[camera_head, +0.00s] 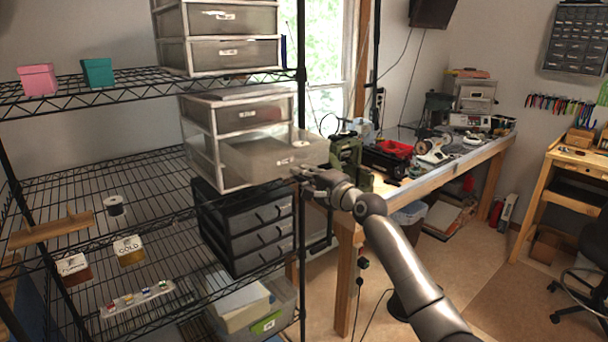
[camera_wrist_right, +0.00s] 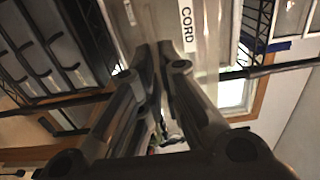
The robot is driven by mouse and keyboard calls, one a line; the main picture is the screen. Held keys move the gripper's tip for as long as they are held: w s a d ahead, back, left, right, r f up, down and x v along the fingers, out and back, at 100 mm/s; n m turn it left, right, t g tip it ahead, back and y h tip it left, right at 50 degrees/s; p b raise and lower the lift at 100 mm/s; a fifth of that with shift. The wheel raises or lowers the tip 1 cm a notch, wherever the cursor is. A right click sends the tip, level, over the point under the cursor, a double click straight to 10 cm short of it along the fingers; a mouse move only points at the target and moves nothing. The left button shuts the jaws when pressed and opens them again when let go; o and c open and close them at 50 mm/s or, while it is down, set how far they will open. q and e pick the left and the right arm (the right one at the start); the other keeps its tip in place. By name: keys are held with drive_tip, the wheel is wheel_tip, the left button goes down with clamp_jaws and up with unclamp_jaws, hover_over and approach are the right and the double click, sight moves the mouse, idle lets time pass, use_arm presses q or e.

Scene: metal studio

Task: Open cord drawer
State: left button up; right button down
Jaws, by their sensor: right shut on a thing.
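The cord drawer (camera_head: 278,152) is a translucent grey drawer in the white drawer unit (camera_head: 206,148) on the middle shelf. It is pulled out well past the unit's front, toward the right. My right gripper (camera_head: 303,173) is at the drawer's front edge, shut on its handle. In the right wrist view the closed fingers (camera_wrist_right: 160,55) meet just below the drawer front, beside the "CORD" label (camera_wrist_right: 187,27). The fingers hide the handle itself. A spool sits in the drawer near its right side. My left gripper is not in view.
The wire shelf rack (camera_head: 302,235) has a black post close to the drawer. A black drawer unit (camera_head: 248,222) stands below. The wooden workbench (camera_head: 420,182) with tools is to the right. Open floor lies in front of the bench.

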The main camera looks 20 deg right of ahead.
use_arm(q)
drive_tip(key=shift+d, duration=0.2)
use_arm(e)
drive_tip(key=shift+s+d, duration=0.15)
drive_tip(key=shift+s, duration=0.2)
drive_tip(key=shift+w, duration=0.1)
drive_tip(key=c, duration=1.6)
unclamp_jaws()
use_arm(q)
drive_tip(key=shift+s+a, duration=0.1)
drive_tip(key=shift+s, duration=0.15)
use_arm(e)
drive_tip(key=v, duration=1.2)
